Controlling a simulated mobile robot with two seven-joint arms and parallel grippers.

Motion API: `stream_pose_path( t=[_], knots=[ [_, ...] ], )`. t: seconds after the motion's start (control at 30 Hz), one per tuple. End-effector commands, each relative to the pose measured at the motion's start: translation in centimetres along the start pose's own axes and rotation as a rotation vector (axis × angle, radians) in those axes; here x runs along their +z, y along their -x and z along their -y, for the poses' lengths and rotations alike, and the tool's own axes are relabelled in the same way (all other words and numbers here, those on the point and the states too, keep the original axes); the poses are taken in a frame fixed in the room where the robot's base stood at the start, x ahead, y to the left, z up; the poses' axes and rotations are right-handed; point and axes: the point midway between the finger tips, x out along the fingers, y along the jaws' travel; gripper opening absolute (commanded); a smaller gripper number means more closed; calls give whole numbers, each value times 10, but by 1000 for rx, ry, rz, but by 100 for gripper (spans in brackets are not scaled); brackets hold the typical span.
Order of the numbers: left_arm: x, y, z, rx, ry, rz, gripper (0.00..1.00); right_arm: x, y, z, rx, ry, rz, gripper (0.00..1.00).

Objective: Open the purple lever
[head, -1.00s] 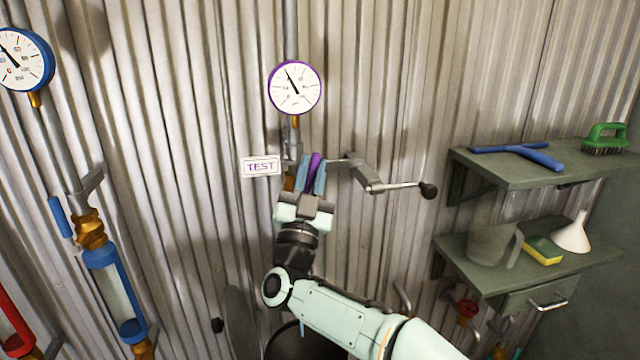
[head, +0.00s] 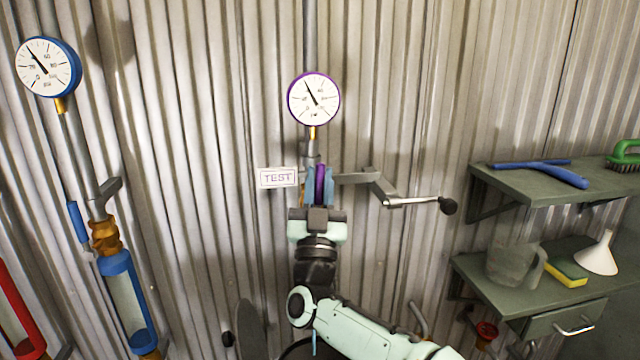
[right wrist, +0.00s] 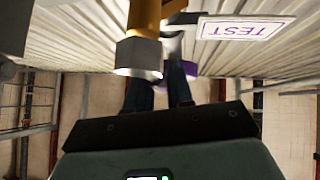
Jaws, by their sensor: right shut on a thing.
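The purple lever (head: 320,183) stands nearly upright on the pipe below the purple-rimmed gauge (head: 314,99). My right gripper (head: 319,188) is shut on it, with one blue-grey finger on each side. The lever's lower part is hidden by the gripper. In the right wrist view, purple bits of the lever (right wrist: 190,68) show beside the dark fingers, and that view is blurred. The TEST sign (head: 279,177) is just left of the gripper. It shows upside down in the right wrist view (right wrist: 245,28). My left gripper is not in view.
A grey crank with a black knob (head: 448,206) sticks out to the right of the lever. A blue-rimmed gauge (head: 48,67) and a pipe with a blue lever (head: 78,222) are at left. Shelves (head: 530,192) with tools and a jug (head: 515,264) are at right.

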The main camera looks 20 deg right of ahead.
Motion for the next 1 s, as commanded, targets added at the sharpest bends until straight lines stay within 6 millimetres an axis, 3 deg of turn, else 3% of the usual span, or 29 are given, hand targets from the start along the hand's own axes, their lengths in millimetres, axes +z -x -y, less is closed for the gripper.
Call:
stream_pose_path(
  t=[0.03,0.07,0.1,0.47,1.0],
  knots=[
    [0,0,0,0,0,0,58,2,1,1,-3,0,4,31],
    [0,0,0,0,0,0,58,2,1,1,-3,-1,4,41],
    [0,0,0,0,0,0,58,2,1,1,-3,-1,4,42],
    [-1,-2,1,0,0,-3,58,1,8,1,-1,-2,3,42],
    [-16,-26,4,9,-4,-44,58,2,115,1,-4,-2,4,42]
  ],
)
